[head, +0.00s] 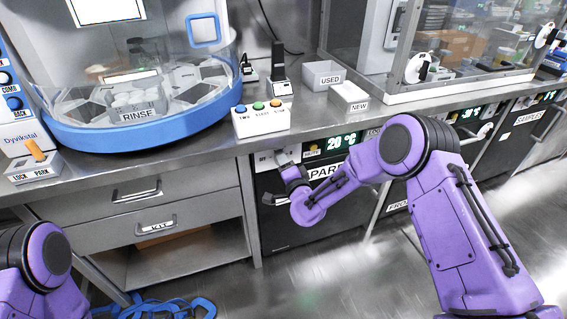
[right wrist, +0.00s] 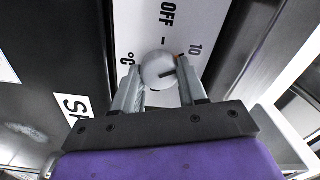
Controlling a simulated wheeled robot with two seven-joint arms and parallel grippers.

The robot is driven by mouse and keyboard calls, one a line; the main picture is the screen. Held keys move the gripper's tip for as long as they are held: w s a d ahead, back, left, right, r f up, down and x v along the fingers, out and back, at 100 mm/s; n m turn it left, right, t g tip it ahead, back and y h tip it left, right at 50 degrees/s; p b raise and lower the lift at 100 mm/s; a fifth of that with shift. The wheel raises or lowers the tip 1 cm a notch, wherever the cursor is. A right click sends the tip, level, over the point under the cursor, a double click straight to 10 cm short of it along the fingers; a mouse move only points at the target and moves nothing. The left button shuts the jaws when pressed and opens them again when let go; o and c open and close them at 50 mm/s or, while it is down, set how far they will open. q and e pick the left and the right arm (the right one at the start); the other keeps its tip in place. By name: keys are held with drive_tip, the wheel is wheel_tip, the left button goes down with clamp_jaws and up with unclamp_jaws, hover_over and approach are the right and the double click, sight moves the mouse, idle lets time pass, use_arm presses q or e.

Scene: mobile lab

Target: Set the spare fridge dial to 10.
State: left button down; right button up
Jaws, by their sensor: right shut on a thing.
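The spare fridge (head: 272,222) is a dark door under the bench; its label reads "PARE", partly hidden by my right arm. Its green display (head: 342,141) reads 20 °C. My right gripper (right wrist: 161,80) is shut on the round grey dial (right wrist: 157,68), one finger on each side. The dial has a dark line on its face, on the side toward the "10" mark; its exact setting is hard to tell. The white dial panel (right wrist: 205,15) shows "OFF", "10" and "°C". In the head view the right gripper (head: 288,170) is at the panel. My left gripper is out of view.
Above the fridge, the bench holds a button box (head: 262,119), a USED bin (head: 322,76) and a NEW bin (head: 349,97). Drawers (head: 145,190) stand to the left. More fridges (head: 490,135) line the right. Blue tubing (head: 165,307) lies on the floor at lower left.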

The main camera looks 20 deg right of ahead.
drive_tip(key=shift+f, duration=0.1)
drive_tip(key=o, duration=1.1)
drive_tip(key=shift+c, duration=0.2)
drive_tip(key=s, duration=1)
drive_tip(key=shift+s+d, duration=0.2)
drive_tip(key=shift+s, duration=0.1)
